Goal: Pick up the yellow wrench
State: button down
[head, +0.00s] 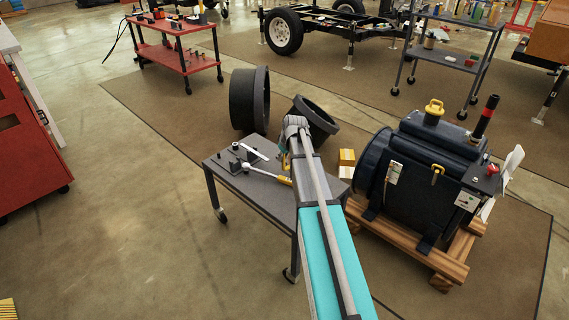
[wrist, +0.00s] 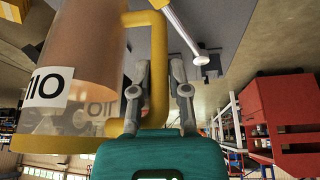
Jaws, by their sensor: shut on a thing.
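In the head view a tool with a silver shaft and yellow handle, likely the yellow wrench (head: 265,174), lies on the grey cart top. Its silver shaft and rounded head (wrist: 181,32) show at the top of the wrist view. My gripper (wrist: 160,92) has its fingers on either side of the yellow handle (wrist: 158,65) of a see-through jug (wrist: 75,70) with brown contents and a label that seems to read "OIL". The gripper is shut on this handle, not on the wrench. In the head view my arm mostly hides the gripper and jug.
The small grey cart (head: 230,185) also bears a silver tool (head: 252,151) and dark blocks. A dark blue machine (head: 425,175) on a wooden pallet stands at right. Black rings (head: 249,100) stand behind. A red cart (head: 180,60) is farther back. The floor at left is clear.

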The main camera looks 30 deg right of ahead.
aim_at(283, 162)
jog(key=shift+w+d+f+b, duration=0.1)
jog(key=shift+w+f+b, duration=0.05)
jog(key=shift+f+b, duration=0.8)
jog(key=shift+w+f+b, duration=0.15)
jog(key=shift+f+b, duration=0.7)
jog(key=shift+f, duration=0.25)
jog(key=c, duration=0.6)
grip_release()
jog(key=p+v, duration=1.1)
jog(key=v, duration=0.1)
jog(key=shift+r, duration=0.25)
